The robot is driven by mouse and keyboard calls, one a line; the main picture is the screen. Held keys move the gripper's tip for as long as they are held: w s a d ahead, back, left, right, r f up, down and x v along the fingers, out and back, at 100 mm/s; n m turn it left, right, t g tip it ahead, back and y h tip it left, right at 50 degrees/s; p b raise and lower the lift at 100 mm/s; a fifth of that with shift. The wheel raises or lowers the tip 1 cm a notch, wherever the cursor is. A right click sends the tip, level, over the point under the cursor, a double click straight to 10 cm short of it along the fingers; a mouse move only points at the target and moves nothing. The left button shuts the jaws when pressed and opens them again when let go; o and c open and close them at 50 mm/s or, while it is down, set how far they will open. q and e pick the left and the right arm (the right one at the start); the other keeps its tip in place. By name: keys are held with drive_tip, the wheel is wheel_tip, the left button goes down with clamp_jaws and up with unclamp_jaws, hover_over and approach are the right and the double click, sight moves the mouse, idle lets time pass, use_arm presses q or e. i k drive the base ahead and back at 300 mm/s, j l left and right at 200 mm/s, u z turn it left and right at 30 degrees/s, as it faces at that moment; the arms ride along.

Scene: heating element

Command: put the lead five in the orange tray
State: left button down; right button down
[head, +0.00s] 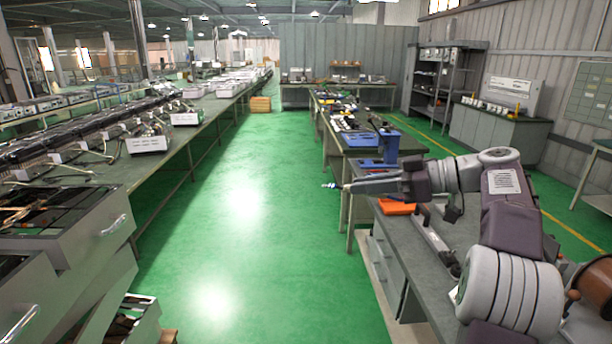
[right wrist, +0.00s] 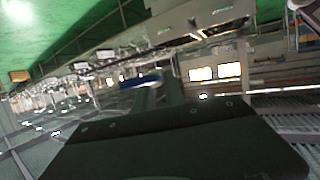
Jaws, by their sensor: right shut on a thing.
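The right arm comes in from the right in the head view, with its gripper (head: 347,187) pointing left over the walkway beside the bench. The right gripper is shut on a small blue-and-white piece (head: 330,185), taken to be the lead five; it is too small to read any marking. The piece is held in the air, clear of the bench edge. The left gripper is not in view.
The grey workbench (head: 455,238) runs under the right arm. A blue stand (head: 388,146) rises behind the arm, and a farther bench with tools (head: 352,130) lies beyond. The green floor (head: 230,240) to the left is open. A long bench (head: 150,175) lines the left side.

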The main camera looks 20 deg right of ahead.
sight(399, 212)
drive_tip(key=i+j+z, duration=0.1)
drive_tip(key=i+z, duration=0.3)
drive_tip(key=i, duration=1.8)
drive_tip(key=i+j+z, duration=0.1)
drive_tip(key=i+z, duration=0.35)
drive_tip(key=i+j+z, duration=0.2)
drive_tip(key=i+z, duration=0.25)
drive_tip(key=i+j+z, duration=0.2)
drive_tip(key=z, duration=0.25)
drive_tip(key=i+j+z, duration=0.25)
drive_tip(key=j+z, duration=0.2)
drive_tip(key=i+j+z, duration=0.2)
drive_tip(key=j+z, duration=0.25)
drive_tip(key=j, duration=0.15)
drive_tip(key=i+j+z, duration=0.15)
drive_tip(key=j+z, duration=0.3)
drive_tip(key=j, duration=0.4)
drive_tip(key=j+z, duration=0.5)
drive_tip(key=j, duration=0.35)
